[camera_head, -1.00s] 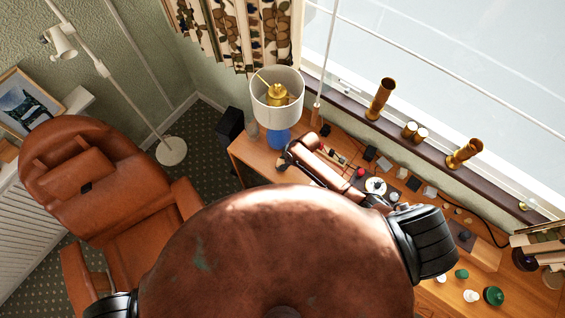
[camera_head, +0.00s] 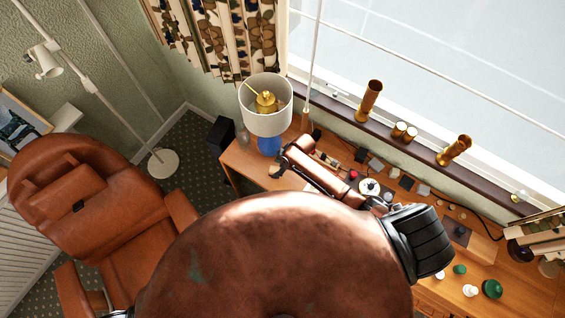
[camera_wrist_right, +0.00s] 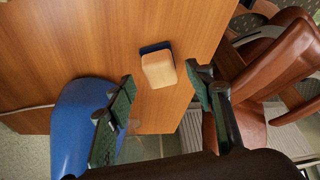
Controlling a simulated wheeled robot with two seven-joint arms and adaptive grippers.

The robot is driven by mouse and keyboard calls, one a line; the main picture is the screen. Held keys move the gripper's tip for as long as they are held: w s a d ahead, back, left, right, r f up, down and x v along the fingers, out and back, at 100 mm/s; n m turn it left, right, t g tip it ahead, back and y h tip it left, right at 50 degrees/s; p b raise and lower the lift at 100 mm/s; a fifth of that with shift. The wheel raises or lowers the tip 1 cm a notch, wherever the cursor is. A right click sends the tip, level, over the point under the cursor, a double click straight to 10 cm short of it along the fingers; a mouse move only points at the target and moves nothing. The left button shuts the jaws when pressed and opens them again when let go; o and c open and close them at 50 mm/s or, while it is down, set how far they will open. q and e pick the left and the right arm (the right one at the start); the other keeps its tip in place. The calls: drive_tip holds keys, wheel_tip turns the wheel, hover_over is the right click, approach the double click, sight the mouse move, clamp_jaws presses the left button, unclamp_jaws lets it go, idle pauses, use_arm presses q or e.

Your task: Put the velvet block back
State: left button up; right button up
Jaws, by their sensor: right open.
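The velvet block (camera_wrist_right: 158,70), a small block with a pale wooden top and a dark blue layer along one side, lies on the wooden desk (camera_wrist_right: 100,35) in the right wrist view. My right gripper (camera_wrist_right: 162,92) is open, its two fingers apart, with the block showing between and just beyond the fingertips. I cannot tell whether either finger touches it. In the head view my right gripper (camera_head: 279,170) is over the desk's left end, close to the blue lamp base, and the block cannot be made out there. My left gripper is out of view.
The table lamp (camera_head: 266,105) with blue base (camera_wrist_right: 75,125) stands right beside my right gripper. Several small items, including a white round piece (camera_head: 369,187), crowd the desk along the window. A brown leather armchair (camera_head: 100,215) and a floor lamp base (camera_head: 163,163) are at left.

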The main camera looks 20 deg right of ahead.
drive_tip(key=v, duration=0.9)
drive_tip(key=shift+r, duration=0.1)
